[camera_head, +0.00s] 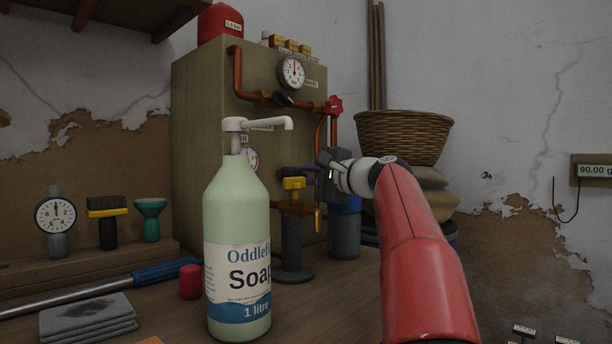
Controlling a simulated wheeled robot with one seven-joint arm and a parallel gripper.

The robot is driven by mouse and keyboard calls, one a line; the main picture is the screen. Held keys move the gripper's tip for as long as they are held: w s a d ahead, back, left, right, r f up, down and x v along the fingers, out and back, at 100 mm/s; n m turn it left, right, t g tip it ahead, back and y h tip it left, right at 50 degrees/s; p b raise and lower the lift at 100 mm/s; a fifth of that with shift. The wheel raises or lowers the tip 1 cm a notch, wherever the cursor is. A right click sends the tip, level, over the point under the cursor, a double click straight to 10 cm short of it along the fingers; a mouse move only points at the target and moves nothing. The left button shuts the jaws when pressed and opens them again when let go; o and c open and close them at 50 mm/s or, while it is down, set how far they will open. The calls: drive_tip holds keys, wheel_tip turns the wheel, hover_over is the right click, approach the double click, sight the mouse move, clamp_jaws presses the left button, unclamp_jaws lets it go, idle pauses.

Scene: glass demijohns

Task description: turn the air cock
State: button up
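A tan panel box (205,100) stands at the back of the bench and carries copper pipes. A label ending in "R" sits by its lower gauge (252,159), mostly hidden behind the soap bottle. Near the lower pipework a small yellow lever (317,220) hangs down. I cannot tell for sure which fitting is the air cock. My gripper (322,172) is in front of the panel's right part, pointing away from me, beside the lower pipework. Its fingers are dark and small, and I cannot see whether they are open or touch anything.
A green soap bottle (236,220) stands close in front and blocks part of the panel. Behind it is a dark stand with a yellow top (292,235). A red handwheel (334,105) and upper gauge (292,72) are above. A wicker basket (403,135) sits on sacks at right.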

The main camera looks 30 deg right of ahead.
drive_tip(key=o, duration=0.3)
drive_tip(key=shift+o, duration=0.2)
drive_tip(key=b+v, duration=0.1)
drive_tip(key=v, duration=0.6)
drive_tip(key=shift+s, duration=0.4)
drive_tip(key=shift+d, duration=0.1)
